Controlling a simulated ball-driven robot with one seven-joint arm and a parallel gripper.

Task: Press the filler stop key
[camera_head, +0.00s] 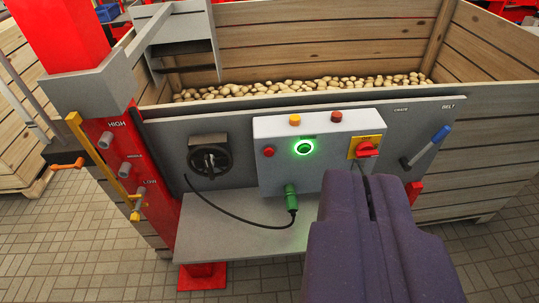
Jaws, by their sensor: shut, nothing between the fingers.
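A light grey control box (318,170) is mounted on a darker grey panel. On its face are a small red key (268,152) at the left and a green-lit round key (304,147) beside it. No readable label tells me which one is the filler stop key. A red rotary switch (367,149) sits on a yellow plate at the right. My gripper (366,181) is purple, shut and empty. In the picture its tips lie just below the rotary switch, right of both keys; contact with the box cannot be told. It covers the box's lower right corner.
A green plug (290,198) with a black cable hangs below the box over a grey shelf (240,228). A black rotary knob (209,160) is at left, a blue-handled lever (427,146) at right. Behind stands a wooden crate (310,48) of potatoes.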

